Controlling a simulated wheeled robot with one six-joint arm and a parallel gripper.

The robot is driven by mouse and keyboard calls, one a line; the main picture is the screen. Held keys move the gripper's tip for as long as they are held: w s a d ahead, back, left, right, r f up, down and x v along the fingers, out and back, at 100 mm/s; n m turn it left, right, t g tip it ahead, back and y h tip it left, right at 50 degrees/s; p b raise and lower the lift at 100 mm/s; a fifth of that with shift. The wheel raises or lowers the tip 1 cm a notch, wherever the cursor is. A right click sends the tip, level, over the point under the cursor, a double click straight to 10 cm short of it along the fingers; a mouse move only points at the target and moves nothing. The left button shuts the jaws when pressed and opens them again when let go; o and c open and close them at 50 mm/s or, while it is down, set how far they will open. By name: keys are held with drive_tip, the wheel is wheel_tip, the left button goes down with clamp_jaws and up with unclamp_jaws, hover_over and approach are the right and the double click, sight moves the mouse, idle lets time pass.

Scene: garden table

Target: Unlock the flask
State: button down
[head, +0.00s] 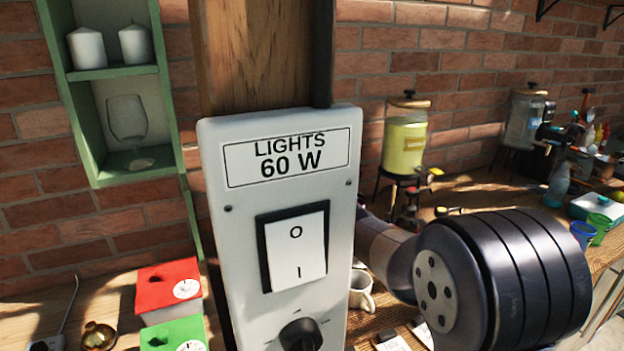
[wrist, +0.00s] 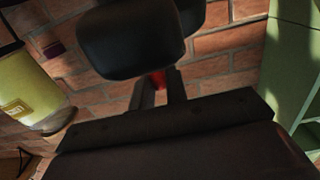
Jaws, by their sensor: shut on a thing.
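I cannot make out the flask in either view. In the wrist view my gripper (wrist: 162,55) shows as dark, blurred parts, with a small red thing (wrist: 158,79) between them. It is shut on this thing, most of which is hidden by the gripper. In the head view my arm reaches behind the tall light-switch panel (head: 240,225), which hides my gripper and what it holds.
The panel, marked LIGHTS 60 W, blocks the middle. A yellow drink dispenser (head: 405,145) stands behind on the wooden table (head: 480,195). A mug (head: 361,290) is near my arm. Red (head: 165,283) and green (head: 172,333) boxes sit at left, below a green shelf (head: 122,70).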

drive_tip(key=shift+w+d+r+n+y+p, duration=0.15)
drive_tip(key=shift+n+y+p, duration=0.15)
drive_tip(key=shift+y+p, duration=0.3)
drive_tip(key=n+g+y+p, duration=0.1)
drive_tip(key=p, duration=0.1)
drive_tip(key=y+p, duration=0.1)
drive_tip(key=p, duration=0.1)
drive_tip(key=shift+w+d+r+n+g, duration=0.15)
drive_tip(key=shift+d+n+g, duration=0.1)
drive_tip(key=shift+n+g, duration=0.15)
drive_tip(key=y+p, duration=0.1)
drive_tip(key=n+g+y+p, duration=0.2)
drive_tip(key=p, duration=0.1)
drive_tip(key=shift+w+d, duration=0.25)
drive_tip(key=shift+w+d+f+n+g+y+p, duration=0.1)
drive_tip(key=shift+w+n+g+y+p, duration=0.15)
drive_tip(key=shift+n+g+y+p, duration=0.8)
drive_tip(key=shift+w+d+f+n+g+y+p, duration=0.1)
drive_tip(key=shift+w+n+g+y+p, duration=0.25)
drive_tip(key=shift+n+g, duration=0.7)
drive_tip(key=shift+w+d+f+n+g+y+p, duration=0.15)
drive_tip(key=shift+n+g+y+p, duration=0.55)
drive_tip(key=shift+g, duration=0.8)
drive_tip(key=shift+a+r+g, duration=0.1)
drive_tip(key=shift+g, duration=0.2)
drive_tip(key=c, duration=1.5)
unclamp_jaws()
